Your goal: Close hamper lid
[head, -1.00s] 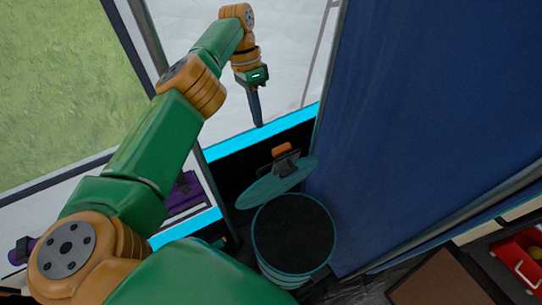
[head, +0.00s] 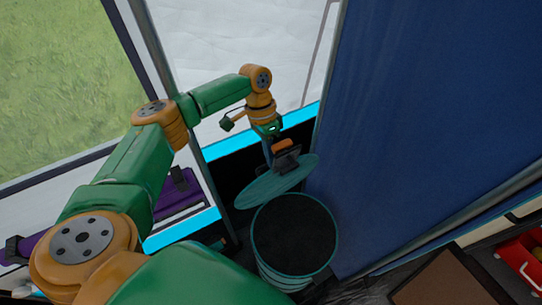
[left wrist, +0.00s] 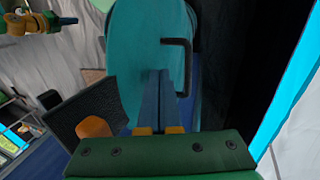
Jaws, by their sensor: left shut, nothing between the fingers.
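The hamper (head: 258,250) is a round teal bin, open at the top with a dark inside, standing on the floor in the head view. Its round teal lid (head: 270,186) is raised and tilted up at the far side of the opening. My left gripper (head: 268,160) points down behind the lid, its tips partly hidden. In the left wrist view its blue fingers (left wrist: 160,95) are shut and empty before the lid's face (left wrist: 140,45), beside a black handle (left wrist: 186,65). I cannot tell whether they touch it. A distant arm end, likely my right gripper (left wrist: 60,20), is too small to read.
A dark object with an orange part (head: 284,150) shows just behind the lid. A blue curtain (head: 420,110) hangs close at the right. A tent pole (head: 216,190) stands left of the hamper. A brown box (head: 440,280) and red crate (head: 522,262) are at lower right.

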